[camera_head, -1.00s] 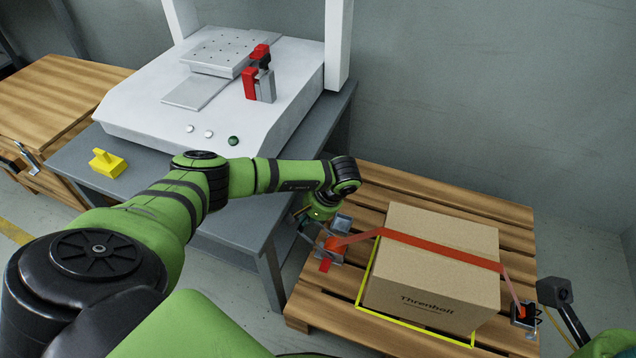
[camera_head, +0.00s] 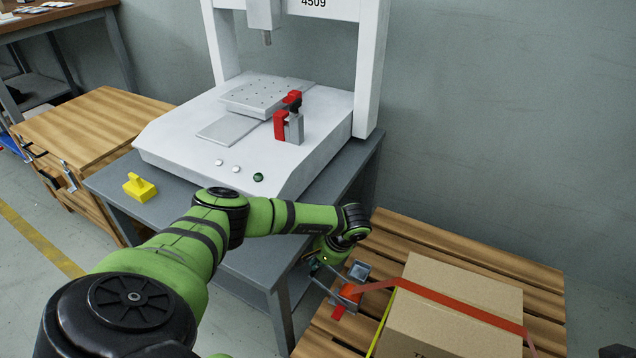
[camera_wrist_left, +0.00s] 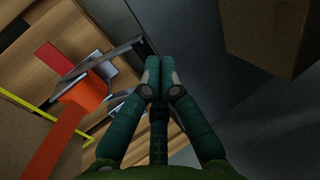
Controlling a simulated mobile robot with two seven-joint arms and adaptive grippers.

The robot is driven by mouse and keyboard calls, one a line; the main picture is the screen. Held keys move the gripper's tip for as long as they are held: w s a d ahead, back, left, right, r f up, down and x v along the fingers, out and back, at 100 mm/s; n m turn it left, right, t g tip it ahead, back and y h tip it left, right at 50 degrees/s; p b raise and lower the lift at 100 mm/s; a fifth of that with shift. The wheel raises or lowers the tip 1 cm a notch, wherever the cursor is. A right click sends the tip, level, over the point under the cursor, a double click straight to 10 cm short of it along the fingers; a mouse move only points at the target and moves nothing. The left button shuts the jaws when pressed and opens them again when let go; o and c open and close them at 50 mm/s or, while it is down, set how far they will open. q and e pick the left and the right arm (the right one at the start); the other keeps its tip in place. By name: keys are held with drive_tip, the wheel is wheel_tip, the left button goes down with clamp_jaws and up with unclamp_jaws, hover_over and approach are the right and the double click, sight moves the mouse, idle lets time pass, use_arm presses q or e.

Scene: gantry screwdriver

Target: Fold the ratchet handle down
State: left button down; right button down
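The ratchet (camera_head: 359,271) is a grey metal buckle on an orange strap, at the left side of a cardboard box (camera_head: 455,308) on the pallet. In the left wrist view, the ratchet's metal frame (camera_wrist_left: 104,68) lies left of my fingers. A long dark metal bar (camera_wrist_left: 108,55), which looks like its handle, sticks out toward the fingertips. My left gripper (camera_head: 318,266) is beside the ratchet on its left. In the wrist view its teal fingers (camera_wrist_left: 154,75) are together with nothing visible between them. Contact with the bar cannot be told.
The orange strap (camera_head: 450,307) crosses the box top. The box stands on a wooden pallet (camera_head: 470,260). A grey table (camera_head: 245,263) with a white gantry machine (camera_head: 210,160) and a yellow object (camera_head: 139,187) stands close left of my left gripper.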

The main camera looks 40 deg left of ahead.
use_arm(q)
drive_tip(key=w+d+r, duration=0.1)
drive_tip(key=w+d, duration=0.2)
drive_tip(key=d, duration=0.9)
